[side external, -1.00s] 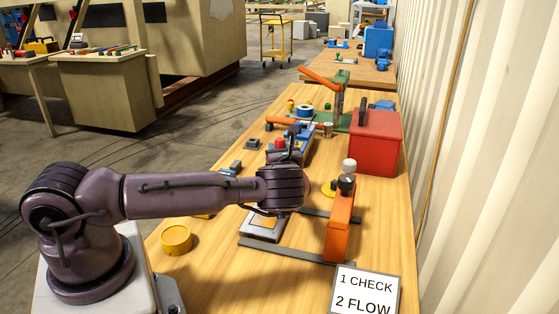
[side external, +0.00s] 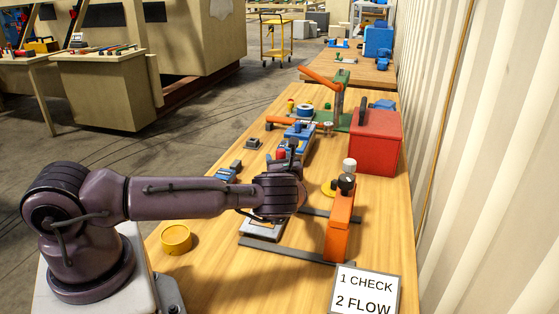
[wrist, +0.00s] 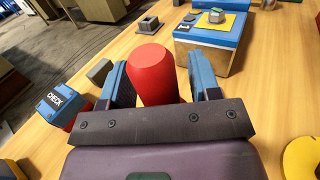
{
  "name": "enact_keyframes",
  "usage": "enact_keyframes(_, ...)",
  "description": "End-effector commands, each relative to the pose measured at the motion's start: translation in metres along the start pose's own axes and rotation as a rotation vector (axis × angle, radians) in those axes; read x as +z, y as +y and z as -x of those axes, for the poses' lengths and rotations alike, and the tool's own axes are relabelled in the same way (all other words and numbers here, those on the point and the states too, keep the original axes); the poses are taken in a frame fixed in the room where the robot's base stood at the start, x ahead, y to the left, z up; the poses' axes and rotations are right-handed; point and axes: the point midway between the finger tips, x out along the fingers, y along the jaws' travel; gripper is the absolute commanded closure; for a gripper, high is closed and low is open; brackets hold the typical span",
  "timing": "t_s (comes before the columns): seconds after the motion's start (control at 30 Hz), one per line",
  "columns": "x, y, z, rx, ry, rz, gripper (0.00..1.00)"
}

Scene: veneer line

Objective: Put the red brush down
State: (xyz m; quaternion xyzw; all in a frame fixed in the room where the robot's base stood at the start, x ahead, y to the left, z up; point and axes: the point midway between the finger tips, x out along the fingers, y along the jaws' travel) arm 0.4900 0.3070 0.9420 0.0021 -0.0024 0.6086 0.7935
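The red brush shows in the wrist view as a rounded red handle (wrist: 153,74) standing up between the two blue fingers of my gripper (wrist: 162,85). The fingers flank it closely and appear shut on it. In the side view my gripper (side external: 291,148) is low over the middle of the table, with a small red part of the brush (side external: 281,154) beside the fingers. The brush's lower end is hidden, and I cannot tell whether it touches the table.
A blue block with a yellow plate (wrist: 208,42) lies ahead, a CHECK box (wrist: 62,103) to the left. An orange stand (side external: 340,222), a red box (side external: 376,145) and a yellow tub (side external: 176,239) stand on the table (side external: 395,215). Bare wood shows between them.

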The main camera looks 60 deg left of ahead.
Motion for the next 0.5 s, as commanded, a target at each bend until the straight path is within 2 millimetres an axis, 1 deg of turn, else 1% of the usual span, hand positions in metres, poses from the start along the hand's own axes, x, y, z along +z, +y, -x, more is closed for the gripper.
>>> enact_keyframes(0.17,0.004,-0.001,0.001,-0.001,0.0,0.001,0.43)
enact_keyframes(0.27,0.003,-0.001,0.013,-0.002,0.001,0.0,0.43)
enact_keyframes(0.37,0.003,-0.002,0.032,-0.004,0.0,-0.001,0.43)
enact_keyframes(0.5,0.003,-0.001,0.064,-0.004,0.0,0.0,0.43)
